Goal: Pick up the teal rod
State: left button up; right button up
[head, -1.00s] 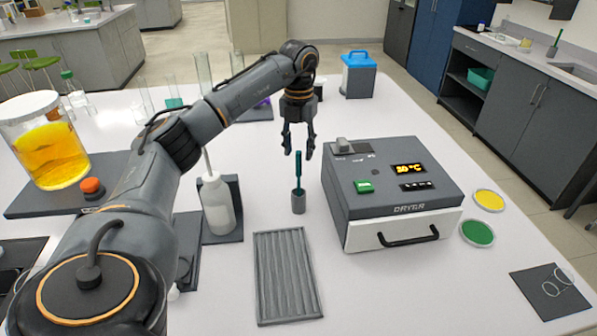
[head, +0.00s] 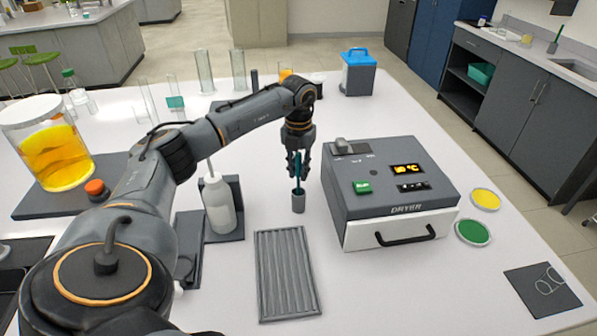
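My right gripper is not in view.
The dryer (head: 391,190) stands close on the right. A white bottle (head: 218,204) is on the left, and a grey ribbed tray (head: 286,275) lies in front. Tall glass tubes (head: 204,72) stand behind my arm. The bench's front right is mostly clear.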

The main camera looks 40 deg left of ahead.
pick_arm(q)
grip_shut()
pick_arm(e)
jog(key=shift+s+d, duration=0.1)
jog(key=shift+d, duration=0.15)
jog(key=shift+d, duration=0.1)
